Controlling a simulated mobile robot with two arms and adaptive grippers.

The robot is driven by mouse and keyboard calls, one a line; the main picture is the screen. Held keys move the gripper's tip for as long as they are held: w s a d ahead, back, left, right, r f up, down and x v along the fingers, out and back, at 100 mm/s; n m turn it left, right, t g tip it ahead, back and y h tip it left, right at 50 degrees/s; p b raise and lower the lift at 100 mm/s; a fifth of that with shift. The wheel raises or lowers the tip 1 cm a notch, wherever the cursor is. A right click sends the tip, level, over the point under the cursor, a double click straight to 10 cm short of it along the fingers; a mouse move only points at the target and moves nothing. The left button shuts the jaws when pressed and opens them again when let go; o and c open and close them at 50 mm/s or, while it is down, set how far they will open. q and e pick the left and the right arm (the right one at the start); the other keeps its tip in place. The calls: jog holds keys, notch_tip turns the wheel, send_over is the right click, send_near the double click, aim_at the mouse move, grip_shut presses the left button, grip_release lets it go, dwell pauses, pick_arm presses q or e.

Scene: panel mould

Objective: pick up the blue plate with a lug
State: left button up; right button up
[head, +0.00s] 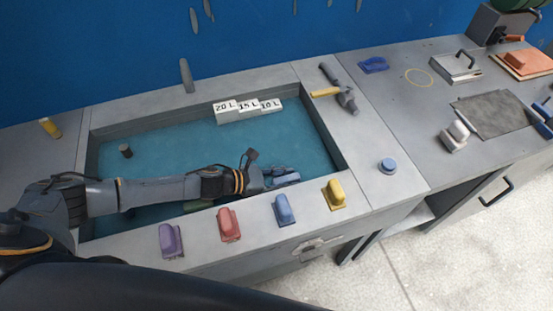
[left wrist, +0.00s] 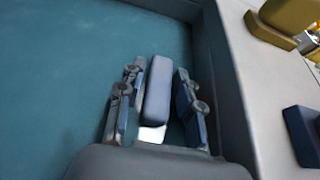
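Blue lugged pieces are in view: a blue plate with an upright lug (head: 284,208) on the mould's front rim, and a flatter dark blue piece (head: 373,65) on the right bench. The rim piece also shows in the left wrist view (left wrist: 302,135), outside the front wall. My left gripper (head: 284,178) is low inside the mould, behind the rim piece. In the left wrist view, its fingers (left wrist: 160,100) stand apart around a blue-grey block (left wrist: 158,90). A gap shows on the block's right; contact on its left is unclear. My right gripper is not in view.
Purple (head: 171,240), red (head: 229,224) and yellow (head: 334,194) lugged pieces share the front rim. The mould's walls (head: 322,130) surround the teal floor. Labelled blocks (head: 248,108) stand at the back. A dark cylinder (head: 125,150) stands at the left.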

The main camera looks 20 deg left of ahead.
pick_arm(q)
grip_shut()
jog(key=shift+r, duration=0.1)
